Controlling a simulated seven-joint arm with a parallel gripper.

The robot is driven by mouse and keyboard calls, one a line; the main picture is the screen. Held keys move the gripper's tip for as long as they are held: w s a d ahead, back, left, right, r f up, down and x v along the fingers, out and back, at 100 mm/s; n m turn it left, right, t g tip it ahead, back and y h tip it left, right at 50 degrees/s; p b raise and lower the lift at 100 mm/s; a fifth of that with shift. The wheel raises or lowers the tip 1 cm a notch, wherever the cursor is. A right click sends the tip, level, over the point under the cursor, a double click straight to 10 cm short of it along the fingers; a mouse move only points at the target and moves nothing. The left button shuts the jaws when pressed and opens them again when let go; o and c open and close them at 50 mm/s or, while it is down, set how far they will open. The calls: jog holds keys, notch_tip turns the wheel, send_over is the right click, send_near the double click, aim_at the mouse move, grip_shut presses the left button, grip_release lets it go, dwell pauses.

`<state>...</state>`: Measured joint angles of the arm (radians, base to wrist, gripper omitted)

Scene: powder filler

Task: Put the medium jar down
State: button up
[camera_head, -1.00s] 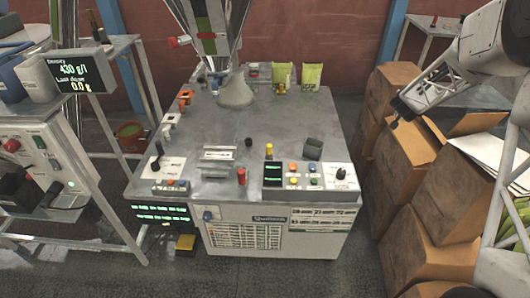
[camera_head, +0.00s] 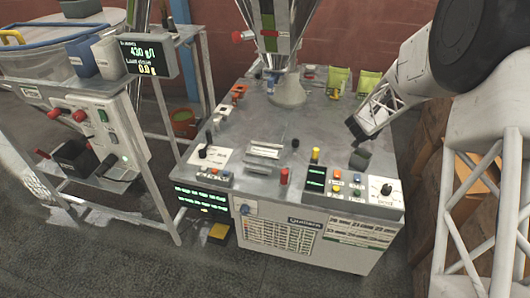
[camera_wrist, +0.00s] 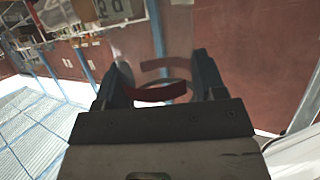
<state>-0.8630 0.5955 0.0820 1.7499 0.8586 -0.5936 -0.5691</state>
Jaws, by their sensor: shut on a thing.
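In the wrist view my gripper (camera_wrist: 163,80) has its two dark fingers on either side of a clear, round thing with dark red curved bands (camera_wrist: 160,94), which looks like the jar. Its far rim shows as a pale ring; its contents cannot be made out. In the head view my gripper (camera_head: 353,128) is at the right side of the grey machine top (camera_head: 235,135), just above and behind a small dark grey cup (camera_head: 360,158). The held jar cannot be made out there, nor its exact height above the top.
A control box (camera_head: 350,185) with coloured buttons sits at the front right edge. A red cylinder (camera_head: 284,176) and a joystick panel (camera_head: 205,155) are further left. A steel funnel (camera_head: 288,88) and green bags (camera_head: 339,80) stand behind. The middle has some free room.

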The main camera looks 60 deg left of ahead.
jog(key=s+a+f, duration=0.4)
jog(key=s+a, duration=0.1)
jog(key=s, duration=0.7)
jog(key=s+a+f+n+y, duration=0.1)
jog(key=s+a+f, duration=0.4)
jog(key=s, duration=0.7)
jog(key=s+a+f+n+g+y, duration=0.1)
jog(key=s+a+f, duration=0.4)
jog(key=s, duration=0.7)
jog(key=shift+s+a, duration=0.15)
jog(key=shift+a, duration=1)
jog(key=shift+a, duration=0.1)
jog(key=w+a, duration=0.3)
jog(key=a, duration=0.4)
jog(key=w+a+f, duration=0.1)
jog(key=w+a, duration=0.2)
jog(key=a, duration=0.4)
jog(key=shift+w+a+f, duration=0.15)
jog(key=shift+a+f, duration=0.1)
jog(key=shift+a, duration=0.05)
jog(key=shift+f, duration=1.75)
jog(key=shift+f, duration=0.15)
